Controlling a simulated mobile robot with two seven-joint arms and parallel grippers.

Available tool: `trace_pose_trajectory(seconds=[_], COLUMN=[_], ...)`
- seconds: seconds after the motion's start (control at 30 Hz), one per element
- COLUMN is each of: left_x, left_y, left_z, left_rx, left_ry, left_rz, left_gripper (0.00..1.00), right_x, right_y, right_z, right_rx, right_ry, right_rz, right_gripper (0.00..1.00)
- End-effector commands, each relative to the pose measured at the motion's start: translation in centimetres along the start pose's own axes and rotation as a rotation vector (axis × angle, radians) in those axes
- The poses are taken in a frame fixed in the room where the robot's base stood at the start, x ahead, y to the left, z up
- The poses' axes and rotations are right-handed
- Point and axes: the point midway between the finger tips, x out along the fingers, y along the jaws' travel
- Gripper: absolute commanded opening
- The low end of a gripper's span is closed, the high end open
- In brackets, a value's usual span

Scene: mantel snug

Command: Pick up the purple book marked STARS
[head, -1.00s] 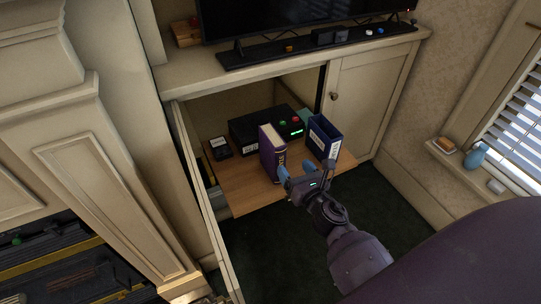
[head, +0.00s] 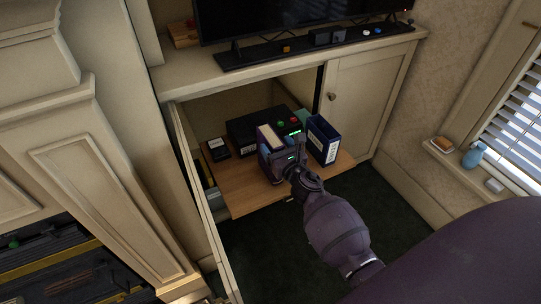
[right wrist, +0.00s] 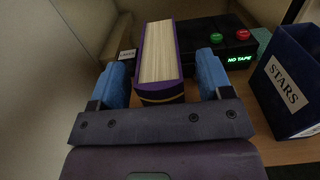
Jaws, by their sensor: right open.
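The purple book (head: 269,137) stands upright on the pull-out wooden shelf, its cream page edges facing up. In the right wrist view the book (right wrist: 158,58) is between the two blue fingers of my right gripper (right wrist: 165,76). The gripper is open, with a gap at each side of the book. In the head view my right gripper (head: 282,152) is at the book's near side and hides its lower part. I cannot read any marking on the book now. My left gripper is not in view.
A navy open-topped box (head: 322,140) labelled STARS (right wrist: 284,84) stands right of the book. A black player (head: 245,128) showing NO TAPE is behind. A small black item (head: 218,149) lies left. The open cabinet door (head: 200,190) bounds the left side.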

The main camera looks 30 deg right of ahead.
Motion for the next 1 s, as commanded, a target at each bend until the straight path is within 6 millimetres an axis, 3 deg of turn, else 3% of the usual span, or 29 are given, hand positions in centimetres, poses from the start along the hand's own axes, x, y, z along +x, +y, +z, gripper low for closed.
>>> trace_pose_trajectory(seconds=[0.2,0.47,0.9,1.0], left_x=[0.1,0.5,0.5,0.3], left_y=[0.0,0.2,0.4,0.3], left_z=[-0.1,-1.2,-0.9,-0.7], left_rx=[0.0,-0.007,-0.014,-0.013], left_ry=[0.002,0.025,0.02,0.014], left_rz=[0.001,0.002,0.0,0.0], left_gripper=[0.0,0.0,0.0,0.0], right_x=[1.8,1.9,1.8,1.8], right_y=[0.0,0.0,0.0,0.0], right_z=[-0.1,0.0,-0.1,-0.1], right_rx=[0.0,0.0,0.0,0.0], right_ry=[0.001,0.001,0.001,0.001], right_rz=[0.0,0.0,0.0,0.0], right_gripper=[0.72,0.71,0.03,0.0])
